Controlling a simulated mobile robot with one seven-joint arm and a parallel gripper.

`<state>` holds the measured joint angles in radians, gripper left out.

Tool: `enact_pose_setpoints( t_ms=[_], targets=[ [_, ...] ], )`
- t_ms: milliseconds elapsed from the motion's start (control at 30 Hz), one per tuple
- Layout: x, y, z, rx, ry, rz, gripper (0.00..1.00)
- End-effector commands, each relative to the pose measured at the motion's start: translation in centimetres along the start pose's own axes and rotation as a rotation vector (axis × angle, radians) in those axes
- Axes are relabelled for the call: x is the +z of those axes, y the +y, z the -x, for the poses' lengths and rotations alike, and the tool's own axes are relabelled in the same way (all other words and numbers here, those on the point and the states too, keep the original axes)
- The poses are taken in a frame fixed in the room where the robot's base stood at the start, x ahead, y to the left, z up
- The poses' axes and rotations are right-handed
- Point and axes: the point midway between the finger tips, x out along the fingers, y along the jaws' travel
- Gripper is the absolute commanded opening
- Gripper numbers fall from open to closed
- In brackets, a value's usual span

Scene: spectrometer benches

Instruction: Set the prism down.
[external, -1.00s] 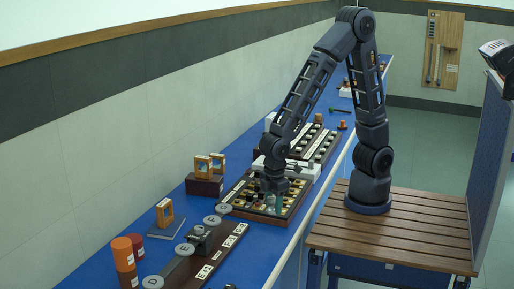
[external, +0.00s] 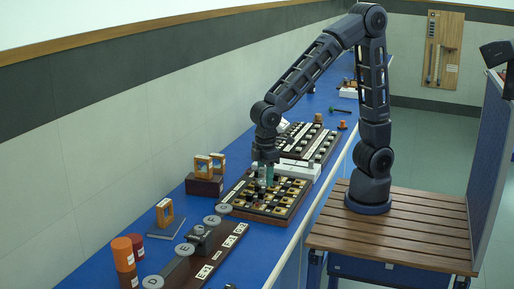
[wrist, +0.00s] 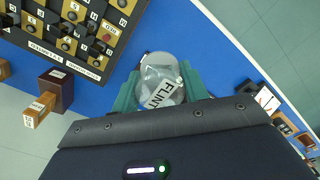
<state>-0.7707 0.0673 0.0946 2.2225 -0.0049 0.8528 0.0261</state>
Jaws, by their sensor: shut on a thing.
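The prism (wrist: 160,84) is a clear, rounded piece with a white label reading "FLINT", seen in the wrist view. My gripper (wrist: 158,88) has teal fingers on both sides of it and is shut on it. In the external view my gripper (external: 263,174) hangs above the far left part of the chequered board (external: 287,211). The prism is too small there to make out clearly. In the wrist view the board (wrist: 103,73) lies to the upper left, with bare blue bench (wrist: 225,65) around the prism.
Several small pieces stand on the board. A dark box with orange-framed pieces (external: 204,186) stands left of it. A long dark rack with grey discs (external: 205,262) lies in front. A white block (external: 293,170) and another rack (external: 318,146) lie behind. Bare blue bench shows at left.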

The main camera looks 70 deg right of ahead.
Motion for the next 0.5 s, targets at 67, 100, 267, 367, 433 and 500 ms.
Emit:
enact_pose_setpoints(
  t_ms=[67,100,267,367,433,500],
  targets=[
    [-0.9,2.6,0.1,-0.002,0.0,-0.075,0.2],
    [-1.4,3.9,0.1,-0.002,0.0,-0.113,0.2],
    [-2.6,9.4,0.3,-0.005,0.001,-0.266,0.2],
    [-3.1,12.8,0.4,-0.006,0.001,-0.36,0.2],
    [-3.3,15.4,0.5,-0.007,0.001,-0.426,0.2],
    [-3.4,17.9,0.5,-0.008,0.0,-0.492,0.2]
  ],
)
